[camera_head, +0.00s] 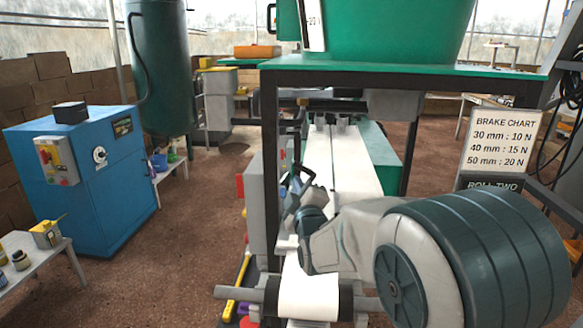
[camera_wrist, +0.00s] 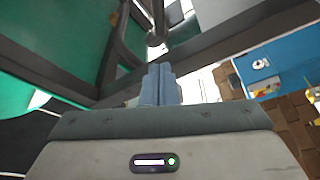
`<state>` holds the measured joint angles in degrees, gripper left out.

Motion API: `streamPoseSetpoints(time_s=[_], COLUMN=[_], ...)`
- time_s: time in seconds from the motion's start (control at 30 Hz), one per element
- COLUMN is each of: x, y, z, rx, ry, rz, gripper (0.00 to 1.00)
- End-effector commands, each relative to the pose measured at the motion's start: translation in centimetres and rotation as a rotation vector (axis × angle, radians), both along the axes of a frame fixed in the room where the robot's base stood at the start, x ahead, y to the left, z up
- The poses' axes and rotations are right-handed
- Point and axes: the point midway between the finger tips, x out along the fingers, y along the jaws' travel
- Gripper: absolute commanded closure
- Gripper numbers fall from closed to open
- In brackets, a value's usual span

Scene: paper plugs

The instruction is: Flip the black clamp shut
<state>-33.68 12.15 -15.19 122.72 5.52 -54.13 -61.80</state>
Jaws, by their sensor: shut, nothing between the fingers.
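My gripper (camera_wrist: 161,72) shows in the wrist view with its two blue-grey fingers together and nothing between them. In the head view my arm reaches in from the right, and its wrist ends beside the left post of the machine frame. I cannot tell whether the fingers touch anything.
A dark machine frame (camera_head: 268,140) with a green top stands close around my wrist. A white paper strip (camera_head: 345,165) runs through it to a roller (camera_head: 302,298) in front. A brake chart (camera_head: 503,138) stands at right. A blue cabinet (camera_head: 85,170) stands left, with open floor between.

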Motion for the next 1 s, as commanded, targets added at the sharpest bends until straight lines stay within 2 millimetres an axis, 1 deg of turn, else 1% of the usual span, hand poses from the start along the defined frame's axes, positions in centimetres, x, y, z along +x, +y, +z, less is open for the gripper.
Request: streamPoseSetpoints(time_s=[0.17,0.5,0.63,0.8,1.0], x=[1.2,6.5,8.1,9.2,9.5], y=[0.3,1.7,2.1,2.4,2.5], z=[0.3,1.3,1.5,1.6,1.6], rx=[0.000,0.000,-0.001,0.002,0.002], ry=[0.001,0.001,0.003,0.002,0.002], rz=[0.000,0.000,-0.001,0.000,0.000], gripper=[1.00,1.00,1.00,1.00,1.00])
